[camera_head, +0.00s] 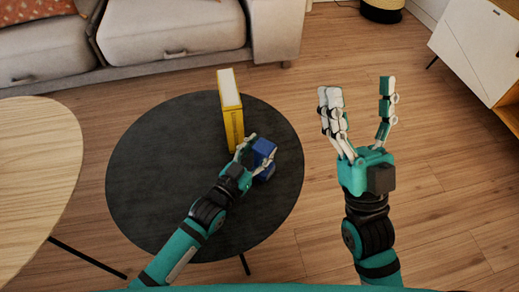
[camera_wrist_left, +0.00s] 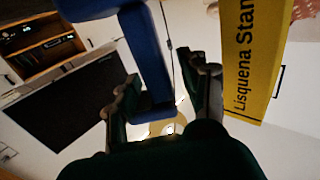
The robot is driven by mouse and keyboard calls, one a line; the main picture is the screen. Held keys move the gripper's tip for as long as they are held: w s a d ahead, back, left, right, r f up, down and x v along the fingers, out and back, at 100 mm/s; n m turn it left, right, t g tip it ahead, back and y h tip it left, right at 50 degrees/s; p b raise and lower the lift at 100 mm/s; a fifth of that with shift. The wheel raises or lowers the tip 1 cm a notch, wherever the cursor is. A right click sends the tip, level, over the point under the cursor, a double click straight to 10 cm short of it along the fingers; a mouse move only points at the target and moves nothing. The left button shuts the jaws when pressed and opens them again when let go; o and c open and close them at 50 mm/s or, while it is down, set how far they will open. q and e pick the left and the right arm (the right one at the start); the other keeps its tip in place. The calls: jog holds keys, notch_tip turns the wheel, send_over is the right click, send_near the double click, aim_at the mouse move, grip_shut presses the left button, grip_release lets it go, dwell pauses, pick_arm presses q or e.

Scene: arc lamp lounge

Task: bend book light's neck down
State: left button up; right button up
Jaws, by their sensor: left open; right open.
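The book light (camera_head: 264,149) is blue and stands on the dark round table (camera_head: 150,160), right of its middle. In the left wrist view its blue neck (camera_wrist_left: 146,58) runs between my fingers, with a wider blue part at the top edge. My left gripper (camera_head: 252,152) is open, with its fingers on either side of the light; I cannot tell whether they touch it. It also shows in the left wrist view (camera_wrist_left: 165,92). My right gripper (camera_head: 360,105) is open and empty, over the floor right of the table.
A yellow book (camera_head: 232,125) stands upright on the table just behind my left gripper; it is close on the right in the left wrist view (camera_wrist_left: 250,60). A pale wooden table (camera_head: 35,170) is at the left, a sofa (camera_head: 170,35) behind. The table's front left is clear.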

pick_arm(q)
jog(key=shift+c, duration=0.4)
grip_shut()
